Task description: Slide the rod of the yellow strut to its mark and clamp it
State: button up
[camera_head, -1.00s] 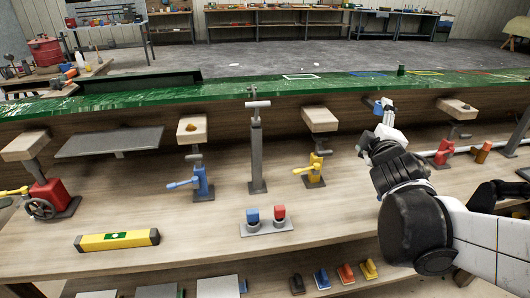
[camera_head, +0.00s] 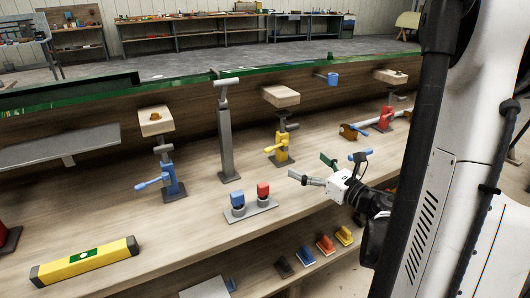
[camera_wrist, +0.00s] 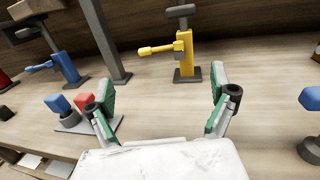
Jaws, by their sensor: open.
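The yellow strut (camera_head: 281,148) stands upright on a dark base on the wooden bench. Its yellow clamp lever (camera_wrist: 157,49) points left in the wrist view. Its grey rod (camera_wrist: 183,22) rises from the yellow body and ends in a crosspiece at the top. A pale wooden block (camera_head: 281,97) is above the rod, and I cannot tell whether they touch. My gripper (camera_head: 315,167) is open and empty, in front of and to the right of the strut, apart from it. In the wrist view the strut shows beyond my green-padded fingers (camera_wrist: 162,92). No rod mark can be made out.
A blue strut (camera_head: 172,181) and a grey post (camera_head: 226,146) stand to the left. A two-button box (camera_head: 250,211) with blue and red buttons sits near the front. A red strut (camera_head: 385,118) stands at right. Bare bench lies between gripper and yellow strut.

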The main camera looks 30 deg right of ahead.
aim_at(276, 147)
jog(key=shift+a+f, duration=0.1)
jog(key=shift+f, duration=0.25)
jog(key=shift+w+a, duration=0.1)
jog(key=shift+w, duration=0.05)
jog(key=w, duration=0.4)
jog(key=w+a+b, duration=0.1)
jog(key=w, duration=0.3)
jog(key=w+a+b, duration=0.1)
jog(key=w, duration=0.4)
jog(key=shift+a+r, duration=0.1)
jog(key=shift+a, duration=0.15)
